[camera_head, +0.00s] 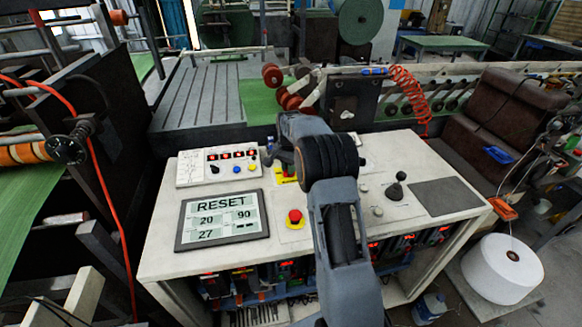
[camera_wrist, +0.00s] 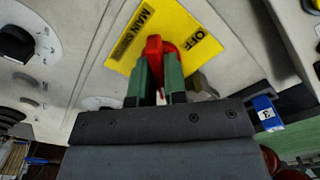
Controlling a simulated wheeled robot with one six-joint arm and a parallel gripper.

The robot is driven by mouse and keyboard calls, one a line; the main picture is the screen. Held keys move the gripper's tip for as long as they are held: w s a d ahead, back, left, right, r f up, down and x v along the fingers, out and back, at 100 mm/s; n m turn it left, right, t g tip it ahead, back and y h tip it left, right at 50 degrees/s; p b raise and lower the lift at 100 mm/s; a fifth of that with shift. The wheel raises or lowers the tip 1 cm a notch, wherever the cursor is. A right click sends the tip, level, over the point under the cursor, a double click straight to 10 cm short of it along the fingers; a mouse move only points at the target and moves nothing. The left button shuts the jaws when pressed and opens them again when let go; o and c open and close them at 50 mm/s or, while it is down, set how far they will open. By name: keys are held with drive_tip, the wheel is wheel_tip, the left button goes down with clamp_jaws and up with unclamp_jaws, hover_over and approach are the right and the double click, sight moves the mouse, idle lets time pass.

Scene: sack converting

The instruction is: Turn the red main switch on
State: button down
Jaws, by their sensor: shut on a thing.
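The red main switch handle (camera_wrist: 154,47) stands on a yellow plate (camera_wrist: 185,22) marked MAIN and OFF in the wrist view. My gripper (camera_wrist: 159,76) has its green finger pads on both sides of the handle and is shut on it. The handle's top shows between the pads, near the word OFF. The base of the handle is hidden by the fingers, and I cannot read an ON mark. In the head view, the yellow plate (camera_head: 284,177) shows only in part, beside my arm on the control desk.
The control desk (camera_head: 160,262) carries a display (camera_head: 222,219) reading RESET, a red emergency button (camera_head: 295,216) on yellow, and a black joystick (camera_head: 396,188). A raised button box (camera_head: 218,166) stands left of the plate. A blue object (camera_wrist: 265,113) lies right of my gripper in the wrist view.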

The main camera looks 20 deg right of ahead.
drive_tip(key=shift+w+d+r+m, duration=0.1)
drive_tip(key=shift+d+r+m, duration=0.1)
drive_tip(key=shift+m, duration=0.3)
drive_tip(key=c, duration=1.4)
unclamp_jaws()
drive_tip(key=shift+d, duration=0.15)
drive_tip(key=shift+o, duration=1.2)
drive_tip(key=shift+a+f, duration=0.15)
drive_tip(key=shift+a, duration=0.15)
wheel_tip(320, 180, up, 14)
drive_tip(key=shift+f, duration=0.1)
